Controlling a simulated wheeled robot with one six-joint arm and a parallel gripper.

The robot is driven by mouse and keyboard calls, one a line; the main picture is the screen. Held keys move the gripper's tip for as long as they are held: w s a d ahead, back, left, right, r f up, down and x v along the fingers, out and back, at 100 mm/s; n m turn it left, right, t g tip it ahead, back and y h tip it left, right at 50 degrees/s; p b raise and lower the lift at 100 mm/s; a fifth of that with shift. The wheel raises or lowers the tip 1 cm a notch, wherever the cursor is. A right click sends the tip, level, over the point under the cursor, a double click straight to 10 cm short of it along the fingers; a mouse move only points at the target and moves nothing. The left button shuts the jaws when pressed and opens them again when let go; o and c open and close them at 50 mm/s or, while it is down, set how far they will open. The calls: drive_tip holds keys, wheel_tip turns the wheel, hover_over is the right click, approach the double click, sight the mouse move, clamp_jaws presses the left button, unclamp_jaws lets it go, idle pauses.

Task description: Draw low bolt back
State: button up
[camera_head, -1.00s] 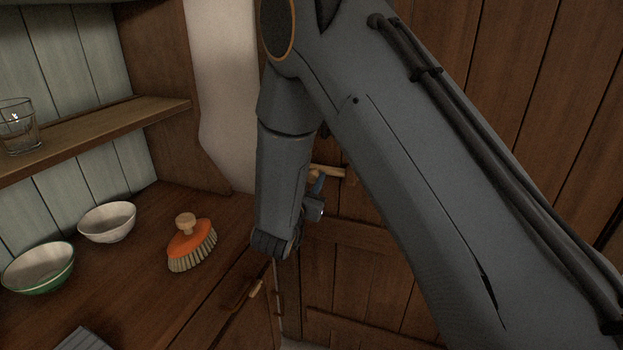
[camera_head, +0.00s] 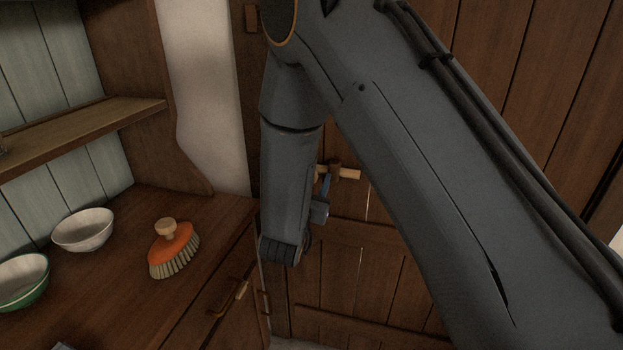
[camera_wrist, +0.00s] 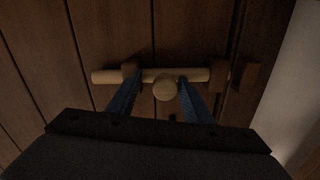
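The low bolt is a pale wooden rod (camera_wrist: 108,76) lying level across the dark plank door. It passes through a left bracket (camera_wrist: 131,71) and its other end is at the right bracket (camera_wrist: 220,72). A round knob (camera_wrist: 166,89) stands out from it. My gripper (camera_wrist: 160,88) has its two blue fingers either side of the knob, apart, with a gap on the left and the right finger close to or touching it. In the head view the bolt (camera_head: 349,174) sticks out right of its bracket, and my arm hides much of my gripper (camera_head: 323,187).
A separate wooden keeper (camera_wrist: 246,77) sits right of the bolt's end, with a gap between. A counter (camera_head: 120,290) at left bears an orange brush (camera_head: 173,243), a white bowl (camera_head: 84,229) and a green bowl (camera_head: 22,281). A drawer handle (camera_head: 230,300) faces the door.

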drive_tip(key=shift+a, duration=0.2)
drive_tip(key=shift+s, duration=0.25)
drive_tip(key=b+v, duration=0.1)
drive_tip(key=v, duration=0.6)
drive_tip(key=shift+s+b, duration=0.2)
drive_tip(key=shift+b, duration=0.2)
drive_tip(key=d+f+n+g+y, duration=0.2)
drive_tip(key=d+f+g+y, duration=0.25)
drive_tip(key=d+g, duration=0.25)
drive_tip(key=s+d+n+g, duration=0.1)
drive_tip(key=s+d+g, duration=0.4)
drive_tip(key=s, duration=0.6)
drive_tip(key=s+d+n+g, duration=0.1)
drive_tip(key=s+d+g, duration=0.4)
drive_tip(key=s+d, duration=0.5)
drive_tip(key=shift+s, duration=0.5)
drive_tip(key=shift+d+f+h, duration=0.1)
drive_tip(key=shift+d+h, duration=0.05)
drive_tip(key=shift+h, duration=0.1)
